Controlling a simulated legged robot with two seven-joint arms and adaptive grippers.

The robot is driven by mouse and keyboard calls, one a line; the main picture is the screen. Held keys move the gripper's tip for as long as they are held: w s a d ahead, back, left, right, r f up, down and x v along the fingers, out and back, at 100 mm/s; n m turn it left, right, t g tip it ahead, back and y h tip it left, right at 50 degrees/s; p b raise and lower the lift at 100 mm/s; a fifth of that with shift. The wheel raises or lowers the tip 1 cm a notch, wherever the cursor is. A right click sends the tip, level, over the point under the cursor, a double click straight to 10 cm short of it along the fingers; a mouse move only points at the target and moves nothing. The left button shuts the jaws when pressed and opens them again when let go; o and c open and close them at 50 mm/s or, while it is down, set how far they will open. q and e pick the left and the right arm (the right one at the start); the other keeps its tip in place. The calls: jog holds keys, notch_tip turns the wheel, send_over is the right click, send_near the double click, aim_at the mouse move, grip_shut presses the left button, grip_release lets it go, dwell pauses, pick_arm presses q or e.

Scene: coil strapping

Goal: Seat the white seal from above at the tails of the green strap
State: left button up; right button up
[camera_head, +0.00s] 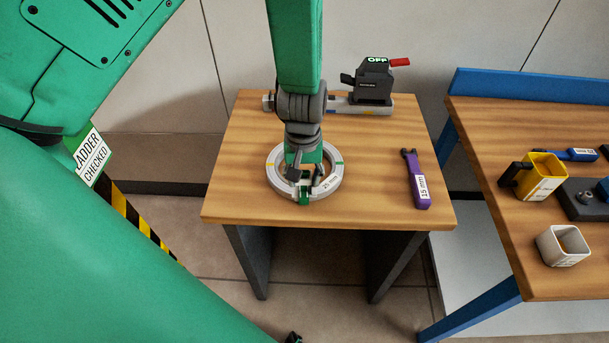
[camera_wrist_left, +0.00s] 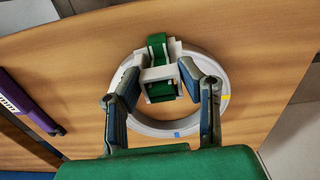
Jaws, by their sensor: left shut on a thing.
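My left gripper (camera_head: 305,180) points down over the pale grey ring-shaped coil (camera_head: 276,183) on the small wooden table. In the left wrist view, the gripper (camera_wrist_left: 161,64) is shut on the white seal (camera_wrist_left: 147,76), a small squared frame between its fingertips, at the near inner side of the coil (camera_wrist_left: 221,75). The green strap (camera_wrist_left: 157,42) runs over the coil's band there, and green shows inside the seal's opening. I cannot tell how deep the seal sits on the strap tails. In the head view the gripper largely hides the seal. My right gripper is not in view.
A purple tool (camera_head: 416,180) marked 15 mm lies right of the coil. A dark device (camera_head: 374,85) reading OFF, with a red handle, stands at the table's back. The right-hand bench holds a yellow mug-like container (camera_head: 543,178) and a white cup (camera_head: 562,247).

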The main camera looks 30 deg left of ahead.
aim_at(304, 176)
pick_arm(q)
jog(key=o, duration=1)
notch_tip(304, 176, up, 12)
jog(key=shift+f, duration=0.15)
